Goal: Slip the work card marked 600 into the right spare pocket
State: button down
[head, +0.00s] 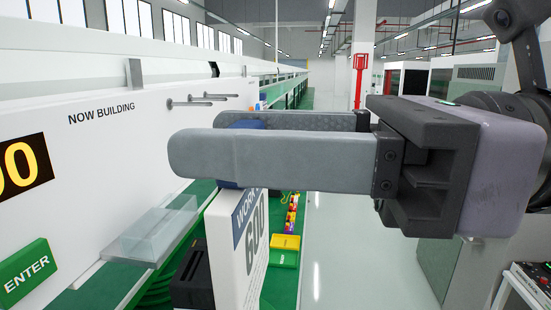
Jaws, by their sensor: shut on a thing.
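The work card (246,245) is white with a blue band reading "WORK" and a large 600. It hangs upright, edge-on to the view, with its lower end cut off by the frame. My gripper (222,137) reaches in from the right and is shut on the card's blue top piece, which shows between the grey fingers. A clear pocket (160,230) sits on the white board (110,160), left of the card and apart from it in the picture. I cannot tell whether it is the right spare pocket.
The board reads "NOW BUILDING" and carries a green ENTER button (27,272) and metal pegs (203,101). A black block (192,277) stands just left of the card. Yellow (286,242) and green (284,259) bins lie beyond on the green surface. Open floor (345,245) lies right.

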jog(key=shift+d, duration=0.4)
jog(key=shift+s+a+r, duration=0.1)
